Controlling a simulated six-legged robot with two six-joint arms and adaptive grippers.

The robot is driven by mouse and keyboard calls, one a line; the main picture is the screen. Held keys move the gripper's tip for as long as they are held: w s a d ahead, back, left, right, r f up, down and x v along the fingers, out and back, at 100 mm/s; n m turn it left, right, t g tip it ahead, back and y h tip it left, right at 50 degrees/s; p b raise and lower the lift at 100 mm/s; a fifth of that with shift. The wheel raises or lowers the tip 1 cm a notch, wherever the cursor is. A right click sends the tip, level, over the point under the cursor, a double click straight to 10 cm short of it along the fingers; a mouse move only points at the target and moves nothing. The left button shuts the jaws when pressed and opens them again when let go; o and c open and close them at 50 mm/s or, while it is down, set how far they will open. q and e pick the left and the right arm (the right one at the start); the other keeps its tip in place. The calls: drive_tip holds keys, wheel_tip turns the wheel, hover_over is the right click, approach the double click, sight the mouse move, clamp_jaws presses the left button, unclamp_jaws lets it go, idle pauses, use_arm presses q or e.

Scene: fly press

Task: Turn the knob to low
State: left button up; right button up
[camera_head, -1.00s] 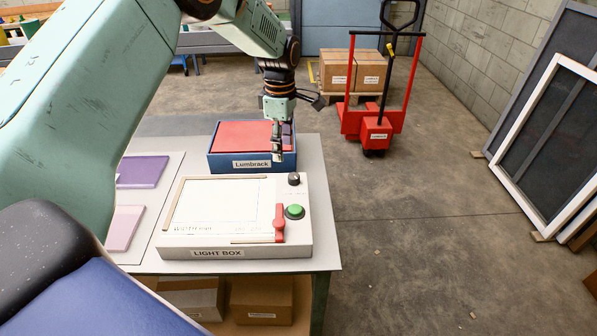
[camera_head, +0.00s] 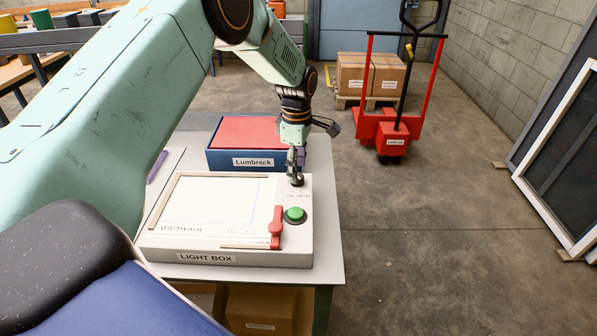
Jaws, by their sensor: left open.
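The light box (camera_head: 205,257) stands on the grey table, with a white panel on top. Its black knob (camera_head: 297,181) is at the back right of the box, above small printed marks that I cannot read. My left gripper (camera_head: 296,176) points down right at the knob, and its fingers partly cover it. The fingers are open, and I cannot tell whether they touch the knob. A green button (camera_head: 295,215) and a red lever (camera_head: 276,228) are in front of the knob on the same box. My right gripper does not show.
A blue Lumbrack box (camera_head: 252,160) with a red top stands just behind the light box, close to my left wrist. The table (camera_head: 328,246) has a narrow bare strip at right. A red pallet truck (camera_head: 392,140) stands beyond on open floor.

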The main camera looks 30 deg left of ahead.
use_arm(q)
wheel_tip(320, 180, down, 2)
drive_tip(key=shift+w+a+f, duration=0.1)
drive_tip(key=shift+f, duration=0.15)
drive_tip(key=shift+r, duration=0.1)
drive_tip(key=c, duration=1.1)
